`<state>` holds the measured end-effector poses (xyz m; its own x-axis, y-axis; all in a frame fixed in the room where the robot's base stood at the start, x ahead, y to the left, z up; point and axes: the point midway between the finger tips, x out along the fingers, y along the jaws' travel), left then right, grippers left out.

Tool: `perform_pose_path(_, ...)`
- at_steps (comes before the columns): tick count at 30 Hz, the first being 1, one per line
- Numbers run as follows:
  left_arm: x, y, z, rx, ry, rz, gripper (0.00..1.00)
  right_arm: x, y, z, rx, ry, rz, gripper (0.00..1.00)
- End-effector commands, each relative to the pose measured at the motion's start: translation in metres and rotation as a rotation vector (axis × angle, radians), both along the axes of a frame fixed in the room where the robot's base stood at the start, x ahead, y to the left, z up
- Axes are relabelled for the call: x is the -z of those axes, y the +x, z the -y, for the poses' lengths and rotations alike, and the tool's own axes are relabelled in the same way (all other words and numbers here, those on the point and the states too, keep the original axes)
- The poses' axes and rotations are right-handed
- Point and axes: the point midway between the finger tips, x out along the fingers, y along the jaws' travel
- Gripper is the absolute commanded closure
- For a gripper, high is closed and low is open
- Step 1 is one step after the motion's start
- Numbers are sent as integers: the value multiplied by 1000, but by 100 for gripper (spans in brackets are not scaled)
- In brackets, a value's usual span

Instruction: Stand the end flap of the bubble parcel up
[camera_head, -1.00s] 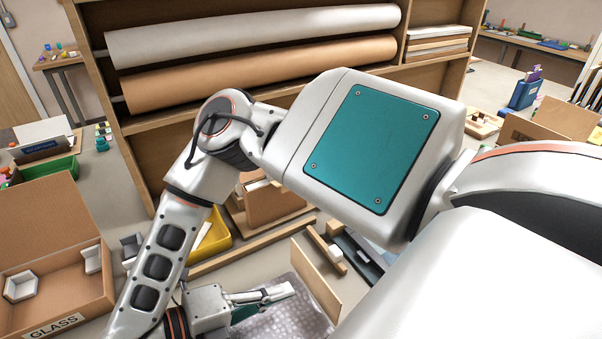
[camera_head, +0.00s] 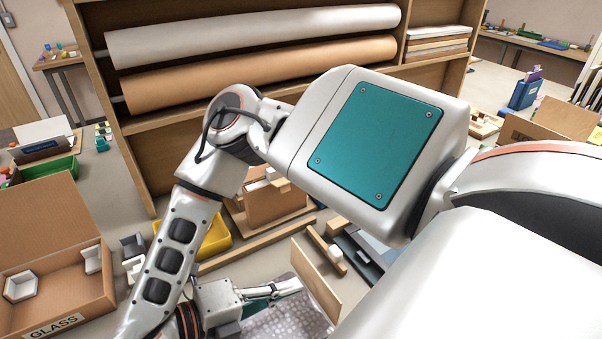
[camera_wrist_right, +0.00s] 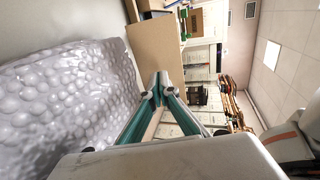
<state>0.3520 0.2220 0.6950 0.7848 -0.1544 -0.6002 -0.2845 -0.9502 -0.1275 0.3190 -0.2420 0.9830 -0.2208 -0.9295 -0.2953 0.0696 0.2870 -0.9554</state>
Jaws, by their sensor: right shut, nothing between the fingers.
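The bubble parcel (camera_head: 288,319) lies at the bottom of the head view, grey and bubbled, partly hidden by my right arm. In the wrist view the parcel (camera_wrist_right: 65,100) fills the left side. A flat tan panel (camera_head: 316,280) stands tilted at the parcel's far right end; it also shows in the wrist view (camera_wrist_right: 153,47). I cannot tell whether this panel is the end flap. My right gripper (camera_head: 297,287) is shut and empty, just above the parcel and close to the panel; its fingertips meet in the wrist view (camera_wrist_right: 160,80). My left gripper is out of view.
An open cardboard box marked GLASS (camera_head: 60,285) stands at left, with white pieces inside. A wooden strip (camera_head: 245,247) and a dark tray (camera_head: 362,255) lie near the panel.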

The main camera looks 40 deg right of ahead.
Motion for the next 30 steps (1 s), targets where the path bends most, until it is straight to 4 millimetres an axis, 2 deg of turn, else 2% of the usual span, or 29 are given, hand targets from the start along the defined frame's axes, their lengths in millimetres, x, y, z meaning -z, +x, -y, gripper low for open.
perform_pose_path(30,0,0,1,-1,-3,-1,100,0,-6,25,0,0,-1,100)
